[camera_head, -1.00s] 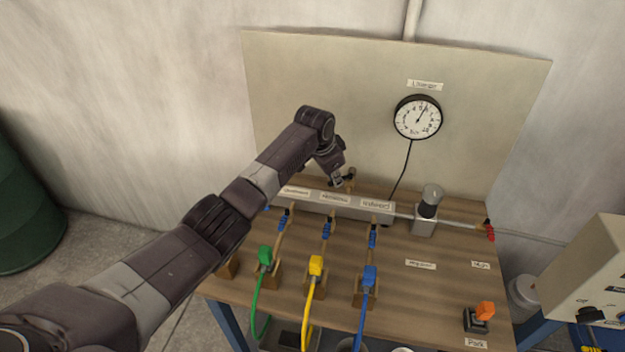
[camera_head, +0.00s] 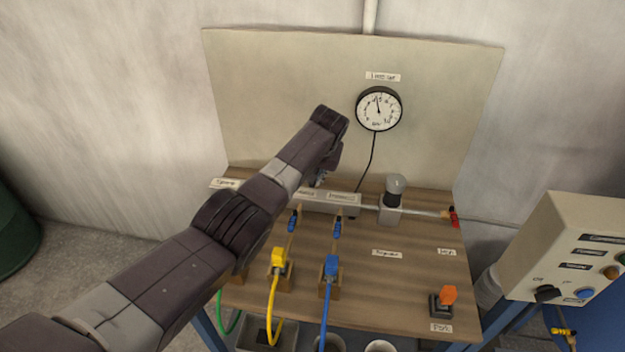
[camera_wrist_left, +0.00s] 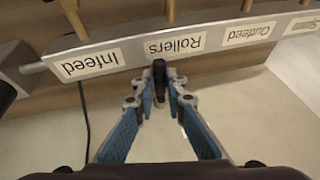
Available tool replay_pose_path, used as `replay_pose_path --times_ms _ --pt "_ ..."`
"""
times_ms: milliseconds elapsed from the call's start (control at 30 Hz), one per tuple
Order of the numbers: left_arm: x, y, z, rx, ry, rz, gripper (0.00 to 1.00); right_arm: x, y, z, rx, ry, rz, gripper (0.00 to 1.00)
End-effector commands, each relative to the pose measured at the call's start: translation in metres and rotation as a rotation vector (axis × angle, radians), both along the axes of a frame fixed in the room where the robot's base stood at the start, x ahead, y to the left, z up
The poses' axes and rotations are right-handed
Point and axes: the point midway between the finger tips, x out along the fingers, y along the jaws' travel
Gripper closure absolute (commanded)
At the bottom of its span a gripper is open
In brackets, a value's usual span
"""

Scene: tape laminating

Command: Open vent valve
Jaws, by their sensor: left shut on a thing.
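In the left wrist view a small black handle (camera_wrist_left: 159,72) stands at the edge of the grey manifold bar (camera_wrist_left: 110,58), by the label "Rollers". My left gripper (camera_wrist_left: 160,88) is shut on this handle, one blue-padded finger on each side. In the head view my left gripper (camera_head: 320,180) is at the back of the manifold bar (camera_head: 345,206), largely hidden behind my own arm. The handle cannot be made out there. No label naming a vent valve is readable. My right gripper is not in view.
A round gauge (camera_head: 379,109) hangs on the backboard (camera_head: 290,90). Blue (camera_head: 331,265) and yellow (camera_head: 278,258) hose plugs stand on the wooden bench (camera_head: 400,290). A cylinder fitting (camera_head: 393,190), an orange switch (camera_head: 448,294) and a control box (camera_head: 570,250) are to the right.

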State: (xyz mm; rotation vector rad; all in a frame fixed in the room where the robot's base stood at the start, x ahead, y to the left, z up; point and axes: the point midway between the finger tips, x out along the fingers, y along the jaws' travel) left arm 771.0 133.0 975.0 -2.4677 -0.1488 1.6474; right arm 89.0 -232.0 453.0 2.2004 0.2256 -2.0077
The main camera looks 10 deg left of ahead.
Motion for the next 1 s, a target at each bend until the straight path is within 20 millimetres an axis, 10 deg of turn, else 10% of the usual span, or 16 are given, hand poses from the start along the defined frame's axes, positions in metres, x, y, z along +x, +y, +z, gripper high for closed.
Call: replay_pose_path --times_ms 633,800,1000 --pt "0.0011 -0.0035 0.0016 -0.004 -0.003 0.047 1.00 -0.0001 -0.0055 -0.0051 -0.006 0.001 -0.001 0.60" --pt "0.0009 -0.0031 0.0013 -0.003 -0.002 0.048 0.71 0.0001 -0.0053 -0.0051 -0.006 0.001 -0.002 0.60" --pt "0.0006 -0.0024 0.0007 -0.002 -0.001 0.047 0.71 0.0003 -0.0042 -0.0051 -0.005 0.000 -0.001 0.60"
